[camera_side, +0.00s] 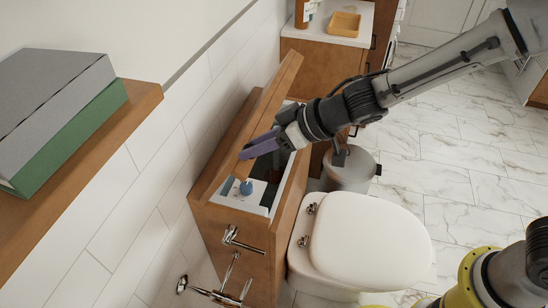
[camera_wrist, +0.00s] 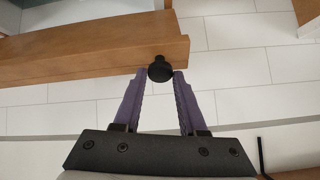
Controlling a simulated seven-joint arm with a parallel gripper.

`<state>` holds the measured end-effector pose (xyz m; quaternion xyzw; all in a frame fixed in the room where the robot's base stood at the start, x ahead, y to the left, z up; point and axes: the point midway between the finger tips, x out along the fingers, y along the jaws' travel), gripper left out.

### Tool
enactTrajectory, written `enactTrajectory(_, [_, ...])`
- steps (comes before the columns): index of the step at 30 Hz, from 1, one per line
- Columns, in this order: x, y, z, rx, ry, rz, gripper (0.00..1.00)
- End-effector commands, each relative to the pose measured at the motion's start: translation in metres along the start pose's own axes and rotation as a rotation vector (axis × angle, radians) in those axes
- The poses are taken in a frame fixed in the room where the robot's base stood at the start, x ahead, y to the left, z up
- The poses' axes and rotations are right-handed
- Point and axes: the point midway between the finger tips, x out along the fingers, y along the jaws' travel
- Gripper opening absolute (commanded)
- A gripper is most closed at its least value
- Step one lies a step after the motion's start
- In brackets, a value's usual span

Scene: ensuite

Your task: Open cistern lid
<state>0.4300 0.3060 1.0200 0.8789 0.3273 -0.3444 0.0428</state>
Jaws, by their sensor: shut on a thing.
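The wooden cistern lid (camera_side: 274,92) is raised and tilted up along the wall side of the wooden cistern box (camera_side: 213,220). The open top shows white inner parts and a blue piece (camera_side: 246,187). My gripper (camera_side: 250,150) reaches over the opening from the right, with its purple fingers at the lid. In the wrist view the lid (camera_wrist: 80,48) crosses the upper left, with a black knob (camera_wrist: 160,70) near its end. The fingers (camera_wrist: 160,76) are shut on this knob from both sides. The side view does not show the knob clearly.
A white toilet seat (camera_side: 365,238) is right of the cistern, with a grey bin (camera_side: 350,172) behind it. A wooden shelf (camera_side: 70,170) with books (camera_side: 65,110) juts out at left. Chrome fittings (camera_side: 232,238) stick out from the cistern side.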

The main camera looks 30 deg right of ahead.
Motion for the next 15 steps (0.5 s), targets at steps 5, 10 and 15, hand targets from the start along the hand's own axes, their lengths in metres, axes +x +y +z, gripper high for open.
enactTrajectory(5, [0.006,-0.009,-0.028,-0.007,0.019,-0.013,0.0])
enactTrajectory(10, [0.014,-0.012,-0.045,-0.007,0.017,-0.012,0.0])
enactTrajectory(15, [0.022,-0.016,-0.061,-0.009,0.016,-0.013,0.0])
